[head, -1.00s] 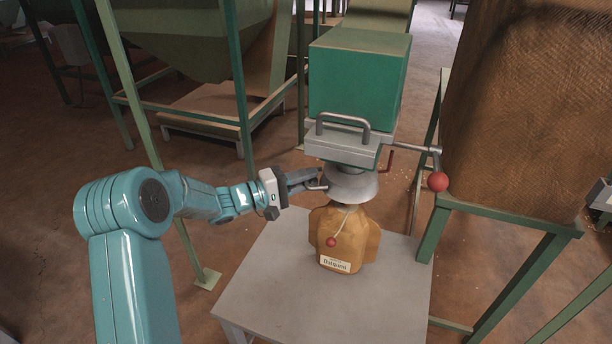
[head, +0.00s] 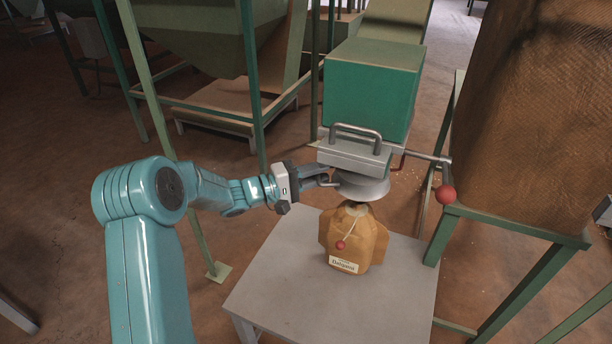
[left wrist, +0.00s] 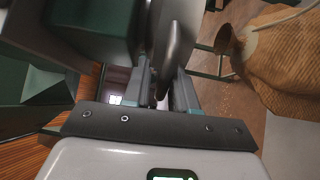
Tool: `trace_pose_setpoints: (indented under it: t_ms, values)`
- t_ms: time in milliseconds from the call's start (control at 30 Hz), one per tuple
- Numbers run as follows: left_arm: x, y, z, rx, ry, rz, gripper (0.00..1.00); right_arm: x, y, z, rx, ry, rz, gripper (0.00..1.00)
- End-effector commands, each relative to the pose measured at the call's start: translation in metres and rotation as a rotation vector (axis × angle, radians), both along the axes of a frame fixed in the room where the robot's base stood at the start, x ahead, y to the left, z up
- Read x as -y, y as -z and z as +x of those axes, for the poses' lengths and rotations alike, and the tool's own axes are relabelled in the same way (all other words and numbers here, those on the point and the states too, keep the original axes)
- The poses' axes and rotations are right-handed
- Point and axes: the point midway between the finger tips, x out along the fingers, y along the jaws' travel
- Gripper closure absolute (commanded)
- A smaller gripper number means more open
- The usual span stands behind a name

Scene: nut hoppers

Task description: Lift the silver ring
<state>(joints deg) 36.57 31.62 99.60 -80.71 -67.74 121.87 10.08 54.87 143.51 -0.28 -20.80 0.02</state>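The silver ring (head: 364,188) is a flared metal collar under the grey spout block of the green machine, above the neck of a brown paper bag (head: 355,238). A small tab sticks out on its left side. My left gripper (head: 326,177) is at that tab, its fingers on either side of it. In the left wrist view the ring (left wrist: 176,38) shows edge-on above the fingers, with a thin metal piece between my left gripper's fingertips (left wrist: 163,85). The exact contact is hard to see. My right gripper is not in view.
The bag stands on a grey table (head: 290,290). The green box (head: 372,88) and its grey block (head: 352,156) are just above the ring. A rod with a red ball (head: 445,195) sticks out right. A large brown sack (head: 525,110) stands at right.

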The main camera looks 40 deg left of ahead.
Motion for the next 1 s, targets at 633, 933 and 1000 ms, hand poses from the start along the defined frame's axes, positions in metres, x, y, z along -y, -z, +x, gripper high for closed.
trace_pose_setpoints:
  t_ms: [633,933,1000]
  values:
    - [-0.075,0.005,-0.119,-0.002,-0.005,0.0,0.78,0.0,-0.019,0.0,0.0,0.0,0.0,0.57]
    - [-0.085,0.007,-0.138,0.0,-0.001,0.0,0.78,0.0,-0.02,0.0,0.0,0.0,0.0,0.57]
    - [-0.085,0.007,-0.138,0.0,-0.001,0.0,0.78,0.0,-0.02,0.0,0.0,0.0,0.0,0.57]
